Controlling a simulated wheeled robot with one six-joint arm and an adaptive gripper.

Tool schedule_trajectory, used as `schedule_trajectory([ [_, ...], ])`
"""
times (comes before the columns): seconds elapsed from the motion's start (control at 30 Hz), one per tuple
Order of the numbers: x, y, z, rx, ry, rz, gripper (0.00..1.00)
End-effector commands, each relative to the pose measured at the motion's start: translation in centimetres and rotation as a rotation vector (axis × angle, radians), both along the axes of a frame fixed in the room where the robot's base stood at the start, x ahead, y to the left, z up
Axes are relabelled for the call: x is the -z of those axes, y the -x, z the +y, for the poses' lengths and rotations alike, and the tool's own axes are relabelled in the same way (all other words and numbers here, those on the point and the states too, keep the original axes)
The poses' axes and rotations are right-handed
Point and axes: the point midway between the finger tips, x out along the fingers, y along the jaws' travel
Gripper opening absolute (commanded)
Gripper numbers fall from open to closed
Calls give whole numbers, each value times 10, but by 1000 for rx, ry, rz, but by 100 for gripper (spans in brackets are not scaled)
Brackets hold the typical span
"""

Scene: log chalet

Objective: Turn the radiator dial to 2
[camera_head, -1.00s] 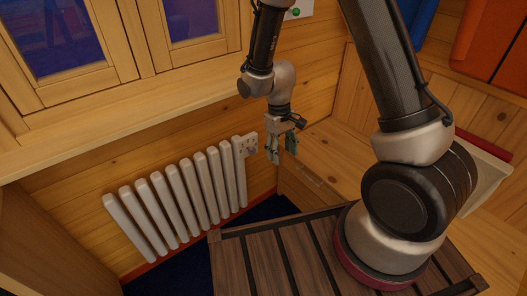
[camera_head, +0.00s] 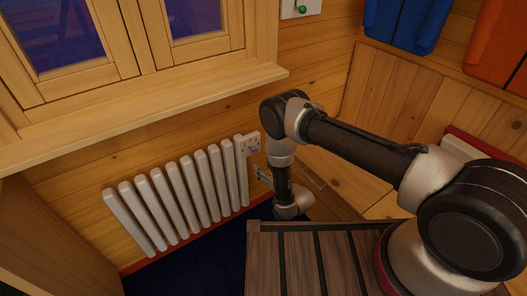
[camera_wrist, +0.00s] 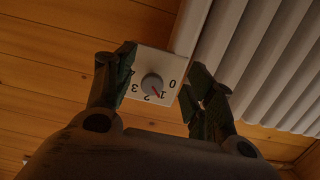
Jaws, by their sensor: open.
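The radiator dial (camera_wrist: 152,83) is a round grey knob with a red pointer mark on a pale plate (camera_wrist: 143,65) numbered 0 to 4. The pointer lies near the 1, towards the 2. In the head view the plate (camera_head: 251,143) sits at the radiator's upper right end; the knob is too small to read there. My gripper (camera_wrist: 163,65) is open, with one dark green finger on each side of the plate in the wrist view. In the head view my gripper (camera_head: 263,177) is just below and right of the plate, apart from the knob.
The white ribbed radiator (camera_head: 185,198) stands along the log wall, left of my gripper. A wooden window sill (camera_head: 150,118) juts out above it. A slatted wooden surface (camera_head: 320,262) lies in front, and a wooden bench (camera_head: 345,180) is to the right.

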Motion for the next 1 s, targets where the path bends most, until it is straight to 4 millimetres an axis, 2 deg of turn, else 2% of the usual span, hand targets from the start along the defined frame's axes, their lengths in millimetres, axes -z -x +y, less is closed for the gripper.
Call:
schedule_trajectory([
  [0.03, -13, -1, 1, 0, -31, -46, 54],
  [0.1, -26, -2, 1, 0, -62, -92, 54],
  [0.2, -34, -6, 4, 0, -81, -120, 54],
  [0.6, -35, -56, 37, 0, -82, -121, 54],
  [0.73, -35, -64, 43, 0, -81, -119, 54],
  [1.0, -34, -66, 44, 0, -80, -118, 54],
])
